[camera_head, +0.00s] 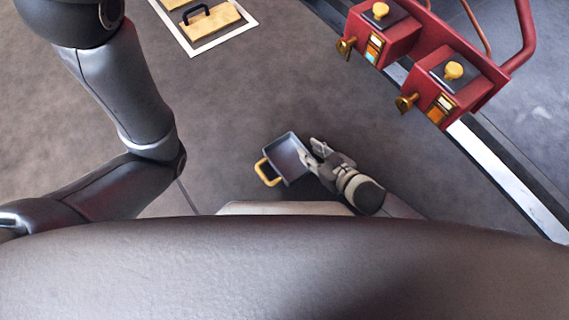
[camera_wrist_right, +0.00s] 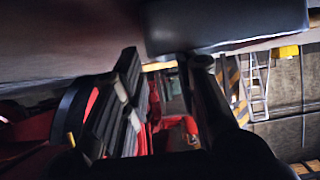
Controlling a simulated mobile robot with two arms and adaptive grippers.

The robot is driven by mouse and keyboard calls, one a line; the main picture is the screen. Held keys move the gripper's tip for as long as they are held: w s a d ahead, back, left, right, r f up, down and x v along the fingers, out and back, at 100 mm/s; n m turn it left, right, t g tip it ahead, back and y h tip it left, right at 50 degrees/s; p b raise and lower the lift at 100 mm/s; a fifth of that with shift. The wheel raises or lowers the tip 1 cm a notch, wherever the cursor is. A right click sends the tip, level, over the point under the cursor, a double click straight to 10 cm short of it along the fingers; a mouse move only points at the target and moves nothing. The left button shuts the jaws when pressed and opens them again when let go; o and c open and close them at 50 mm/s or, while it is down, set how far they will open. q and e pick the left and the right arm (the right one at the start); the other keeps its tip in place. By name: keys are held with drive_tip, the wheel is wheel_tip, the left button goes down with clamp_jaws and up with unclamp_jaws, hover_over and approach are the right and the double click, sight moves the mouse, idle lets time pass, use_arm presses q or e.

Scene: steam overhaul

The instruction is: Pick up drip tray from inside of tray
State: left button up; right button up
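The drip tray (camera_head: 288,160) is a shallow blue-grey rectangular pan with a yellow handle (camera_head: 267,172) on its left side. It sits tilted in the head view, just ahead of my body. My right gripper (camera_head: 312,151) is at the tray's right edge, with one finger over the inside and the other beside the wall. Its fingers look apart; contact with the wall cannot be told. In the right wrist view the fingers (camera_wrist_right: 165,75) stand apart with a gap between them. A dark rounded block (camera_wrist_right: 225,22) fills the top there. My left gripper is out of view.
Red machinery (camera_head: 440,85) with yellow knobs and brass taps stands at the upper right, beside a pale rail (camera_head: 505,175). A white-framed panel (camera_head: 205,22) with a black-handled wooden block lies at the top left. The floor between is clear. A ladder (camera_wrist_right: 256,90) shows in the wrist view.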

sight(282, 154)
drive_tip(key=shift+b+x, duration=0.85)
drive_tip(key=shift+x, duration=0.45)
drive_tip(key=shift+w, duration=0.1)
clamp_jaws()
